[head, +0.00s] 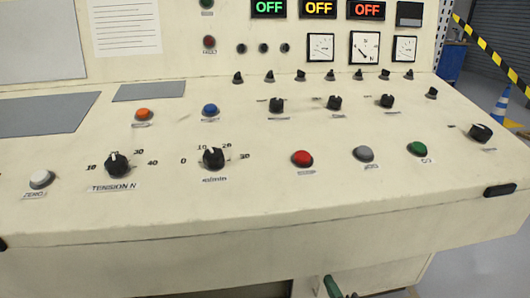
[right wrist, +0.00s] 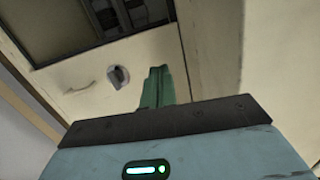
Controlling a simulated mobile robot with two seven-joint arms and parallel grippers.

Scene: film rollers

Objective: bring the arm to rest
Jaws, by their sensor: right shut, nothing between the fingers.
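My right gripper (head: 333,287) shows only as a small green and dark piece at the bottom edge of the head view, below the console's front edge. In the right wrist view its green fingers (right wrist: 156,88) are together and hold nothing. They point toward a cream panel with a dark knob (right wrist: 118,77); I cannot tell whether they touch it. The rest of the right arm is hidden or out of frame in the head view. My left gripper is not in view.
The cream console (head: 270,205) fills the head view, with a red button (head: 302,158), a green button (head: 417,149), a TENSION N knob (head: 118,164) and several other controls. Three displays read OFF. A black handle (head: 500,190) is at the right front edge. Floor (head: 480,262) shows at lower right.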

